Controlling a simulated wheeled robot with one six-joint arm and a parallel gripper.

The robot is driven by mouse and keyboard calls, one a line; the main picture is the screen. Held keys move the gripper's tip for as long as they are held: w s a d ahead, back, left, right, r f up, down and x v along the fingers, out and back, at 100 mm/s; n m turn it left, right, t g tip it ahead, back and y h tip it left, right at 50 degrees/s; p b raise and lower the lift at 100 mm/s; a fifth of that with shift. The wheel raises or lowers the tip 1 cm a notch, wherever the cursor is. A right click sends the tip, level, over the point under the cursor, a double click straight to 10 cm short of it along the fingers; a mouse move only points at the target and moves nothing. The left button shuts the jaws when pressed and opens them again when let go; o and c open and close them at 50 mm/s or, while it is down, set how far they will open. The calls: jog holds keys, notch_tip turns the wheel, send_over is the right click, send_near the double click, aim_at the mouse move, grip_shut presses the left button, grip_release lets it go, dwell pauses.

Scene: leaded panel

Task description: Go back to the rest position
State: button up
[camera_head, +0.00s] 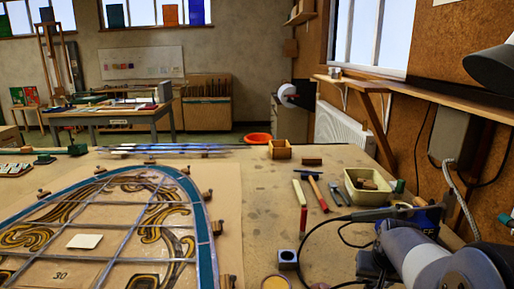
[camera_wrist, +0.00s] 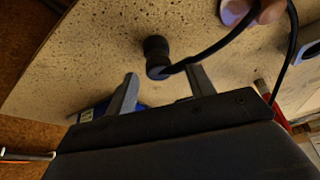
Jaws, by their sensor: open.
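My gripper (camera_wrist: 162,73) is open in the wrist view, its two grey fingers spread apart above the speckled bench top (camera_wrist: 90,60). A short black cylindrical piece (camera_wrist: 156,52) with a black cable shows just beyond the fingertips, near the gap. I cannot tell how far below the fingers it lies. In the head view my arm reaches in from the lower right over the bench (camera_head: 250,200).
A black cable (camera_head: 308,240) loops across the bench beside my arm. A lamp (camera_head: 494,66) hangs at upper right.

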jog(key=shift+s+r, duration=0.1)
jog(key=shift+r, duration=1)
